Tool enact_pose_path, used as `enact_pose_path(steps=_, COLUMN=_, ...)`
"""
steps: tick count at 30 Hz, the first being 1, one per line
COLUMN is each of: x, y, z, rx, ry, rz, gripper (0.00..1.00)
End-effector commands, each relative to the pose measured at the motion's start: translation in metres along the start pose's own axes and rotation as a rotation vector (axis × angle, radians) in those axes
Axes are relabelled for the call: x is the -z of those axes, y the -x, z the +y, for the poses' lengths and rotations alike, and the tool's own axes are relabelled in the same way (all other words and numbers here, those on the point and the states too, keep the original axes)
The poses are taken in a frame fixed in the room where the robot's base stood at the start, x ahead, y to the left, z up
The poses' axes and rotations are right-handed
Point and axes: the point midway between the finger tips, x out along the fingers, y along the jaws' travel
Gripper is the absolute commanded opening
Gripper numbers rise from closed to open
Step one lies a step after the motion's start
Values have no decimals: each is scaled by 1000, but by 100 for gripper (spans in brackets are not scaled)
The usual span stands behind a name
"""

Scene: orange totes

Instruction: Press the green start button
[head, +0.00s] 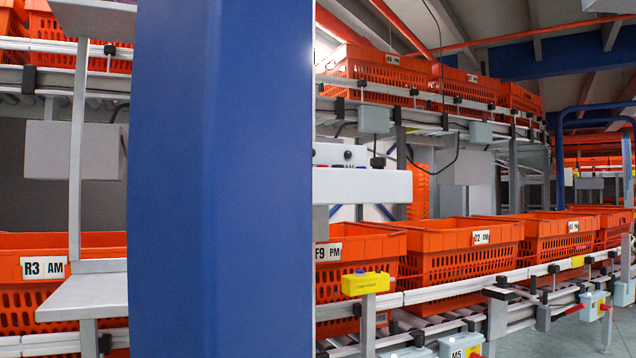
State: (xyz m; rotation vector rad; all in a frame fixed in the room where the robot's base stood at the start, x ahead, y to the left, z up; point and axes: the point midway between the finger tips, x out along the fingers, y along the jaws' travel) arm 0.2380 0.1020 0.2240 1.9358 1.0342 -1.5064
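I cannot make out a green start button in the head view. A yellow control box (369,283) stands on a grey post in front of the lower tote line, and its small label is too small to read surely. A pale grey control box marked M5 (458,347) is cut by the bottom edge, with a red part on its side. Another pale grey control box (591,306) with red and yellow parts is at the lower right. Any button colour on these boxes is too small to tell. My gripper is not in view.
Orange totes line the lower conveyor (440,293) and the upper conveyor (440,104). A tote marked R3 AM (75,240) is at the left, behind a grey shelf (85,298). Floor (530,342) shows at the lower right. The view left of the middle is blocked.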

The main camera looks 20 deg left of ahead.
Motion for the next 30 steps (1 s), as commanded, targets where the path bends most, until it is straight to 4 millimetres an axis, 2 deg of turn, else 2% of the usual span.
enact_pose_path(steps=4, x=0, y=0, z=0, rx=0, ry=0, rz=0, gripper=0)
enact_pose_path(steps=30, x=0, y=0, z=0, rx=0, ry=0, rz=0, gripper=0)
